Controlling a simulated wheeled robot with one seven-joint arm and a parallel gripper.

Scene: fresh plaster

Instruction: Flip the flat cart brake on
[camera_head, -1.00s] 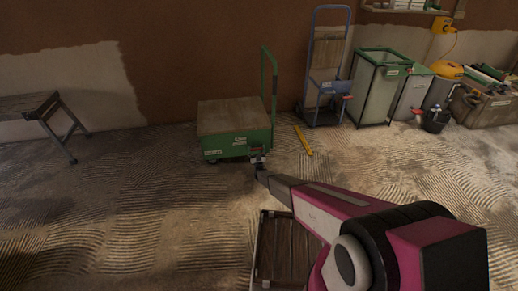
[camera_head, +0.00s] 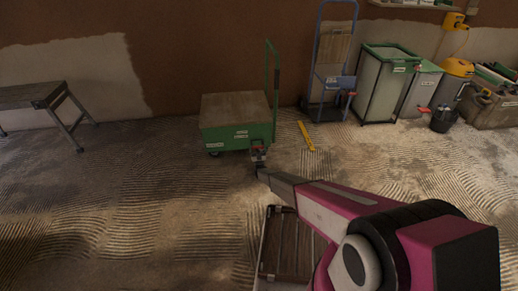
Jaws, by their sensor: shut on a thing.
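The flat cart (camera_head: 224,138) is a green box-sided trolley with a brown wooden top and a tall green push handle on its right. It stands on the floor against the brown wall. Its brake (camera_head: 258,149) is a small dark and red part low at the cart's front right corner. My gripper (camera_head: 259,163) is at that corner, shut on the brake. The fingertips are small and dark here, so the lever's exact angle cannot be told.
A yellow level-like bar (camera_head: 306,136) lies right of the cart. A blue hand truck (camera_head: 328,80), a green-framed bin (camera_head: 382,90) and a dark bucket (camera_head: 442,120) stand further right. A slatted wooden pallet-like thing (camera_head: 284,247) lies below my arm. Open floor spreads left.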

